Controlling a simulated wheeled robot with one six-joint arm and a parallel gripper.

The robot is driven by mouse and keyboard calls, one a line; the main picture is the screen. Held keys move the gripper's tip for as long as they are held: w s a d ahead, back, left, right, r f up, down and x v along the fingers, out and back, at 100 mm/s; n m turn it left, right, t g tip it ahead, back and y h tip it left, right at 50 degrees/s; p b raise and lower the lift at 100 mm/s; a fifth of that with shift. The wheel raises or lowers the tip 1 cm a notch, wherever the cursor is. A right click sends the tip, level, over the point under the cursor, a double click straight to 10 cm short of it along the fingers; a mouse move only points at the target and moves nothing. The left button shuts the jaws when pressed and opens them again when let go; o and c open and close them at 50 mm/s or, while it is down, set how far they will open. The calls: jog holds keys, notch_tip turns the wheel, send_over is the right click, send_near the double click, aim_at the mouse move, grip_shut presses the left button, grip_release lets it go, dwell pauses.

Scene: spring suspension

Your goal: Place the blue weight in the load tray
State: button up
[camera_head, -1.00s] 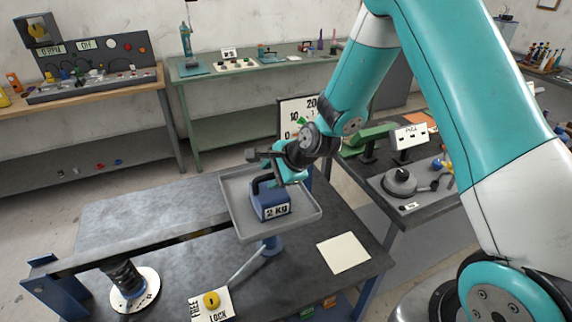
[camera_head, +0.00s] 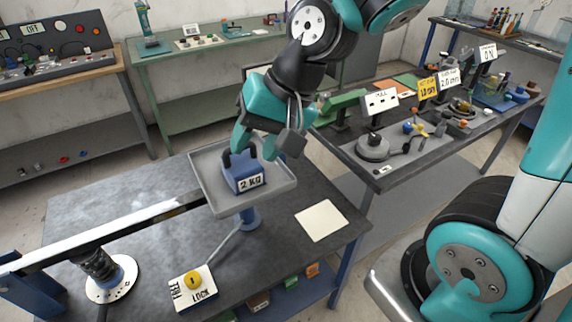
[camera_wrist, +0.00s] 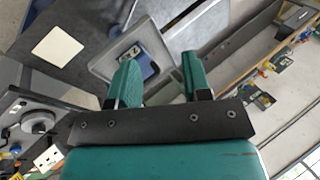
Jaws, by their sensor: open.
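The blue weight (camera_head: 243,175), marked 2 KG, sits upright in the grey load tray (camera_head: 209,199) at the end of the beam. It also shows in the wrist view (camera_wrist: 140,62), partly hidden by a finger, with the tray's rim (camera_wrist: 99,66) around it. My gripper (camera_head: 256,152) is open. In the head view its fingers overlap the picture just above and behind the weight. In the wrist view the fingers (camera_wrist: 160,65) are spread with nothing between them, and the weight appears apart from them.
The lever beam (camera_head: 130,222) runs left from the tray over a spring (camera_head: 98,264). A yellow knob (camera_head: 193,280) on a FREE/LOCK plate sits at the front. A blank pale card (camera_head: 321,220) lies right of the tray. A crowded bench (camera_head: 430,150) stands at right.

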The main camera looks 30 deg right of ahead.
jog(key=s+r+n+g+h, duration=0.1)
jog(key=s+r+n+g, duration=0.1)
jog(key=s+n, duration=0.8)
jog(key=shift+s+a+r, duration=0.3)
jog(key=shift+s+a, duration=0.1)
jog(key=shift+s, duration=0.2)
dwell(1.1)
